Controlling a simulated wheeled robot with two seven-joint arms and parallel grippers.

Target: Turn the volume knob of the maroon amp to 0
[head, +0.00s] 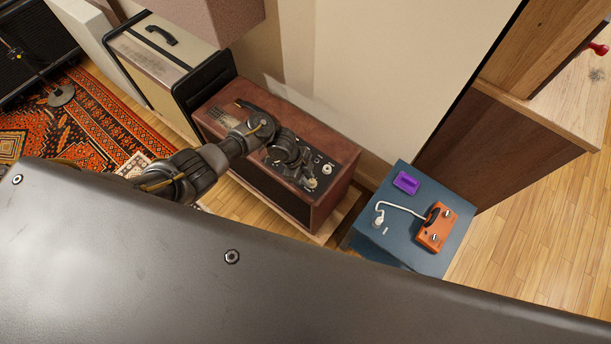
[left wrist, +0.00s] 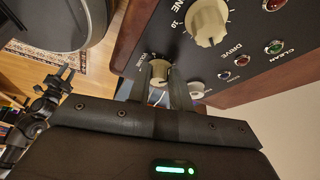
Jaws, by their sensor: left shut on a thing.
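The maroon amp (head: 345,150) stands against the wall in the head view, with a dark control panel on top. In the left wrist view its panel (left wrist: 235,65) shows cream knobs. My left gripper (left wrist: 160,84) reaches down to the panel and is shut on the volume knob (left wrist: 159,70), a small cream knob with a label reading "VOLUME" beside it. One finger is on each side of the knob. In the head view my left gripper (head: 288,160) hides the volume knob and part of the panel. The knob's pointer and setting cannot be read. My right gripper is not in view.
Another cream knob (left wrist: 207,22) and a smaller one (left wrist: 197,89) sit close to the gripper. A blue box (head: 400,250) right of the amp carries an orange pedal (head: 437,226) and a purple item (head: 406,183). A cream amp (head: 150,60) stands to the left.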

